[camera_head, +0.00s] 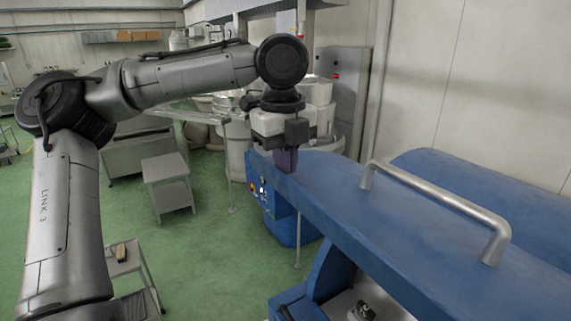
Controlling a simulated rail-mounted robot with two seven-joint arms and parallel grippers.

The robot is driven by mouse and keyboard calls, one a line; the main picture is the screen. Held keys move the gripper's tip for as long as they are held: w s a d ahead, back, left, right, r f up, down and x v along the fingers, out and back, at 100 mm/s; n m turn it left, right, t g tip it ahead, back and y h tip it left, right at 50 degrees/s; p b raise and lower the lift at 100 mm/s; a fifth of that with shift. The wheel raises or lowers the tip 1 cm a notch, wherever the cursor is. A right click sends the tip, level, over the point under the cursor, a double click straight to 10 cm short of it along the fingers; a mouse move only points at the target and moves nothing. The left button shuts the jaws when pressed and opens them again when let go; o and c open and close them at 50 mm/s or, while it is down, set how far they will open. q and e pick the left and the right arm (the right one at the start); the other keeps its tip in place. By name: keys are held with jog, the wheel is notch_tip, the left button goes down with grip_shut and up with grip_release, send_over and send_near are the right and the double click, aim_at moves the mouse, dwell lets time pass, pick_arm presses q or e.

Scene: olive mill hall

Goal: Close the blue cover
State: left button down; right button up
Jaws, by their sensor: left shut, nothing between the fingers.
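The blue cover (377,220) is a long blue panel with a grey metal bar handle (440,200) on its top, at the right of the view. It stands raised over the blue machine body, with an opening and metal parts visible beneath it at the bottom. My left gripper (287,166) points down at the cover's far left end, shut with nothing in it. Its fingertips are at or just beside the cover's edge; I cannot tell whether they touch. My right gripper is not in view.
A blue machine side with a control panel (262,192) is below the gripper. A second blue rounded housing (490,185) lies behind, near the wall. A small grey table (168,170) and a low stand (125,262) are at left. Green floor between them is clear.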

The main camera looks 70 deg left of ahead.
pick_arm(q)
jog(key=shift+f, duration=0.65)
jog(key=shift+f, duration=0.1)
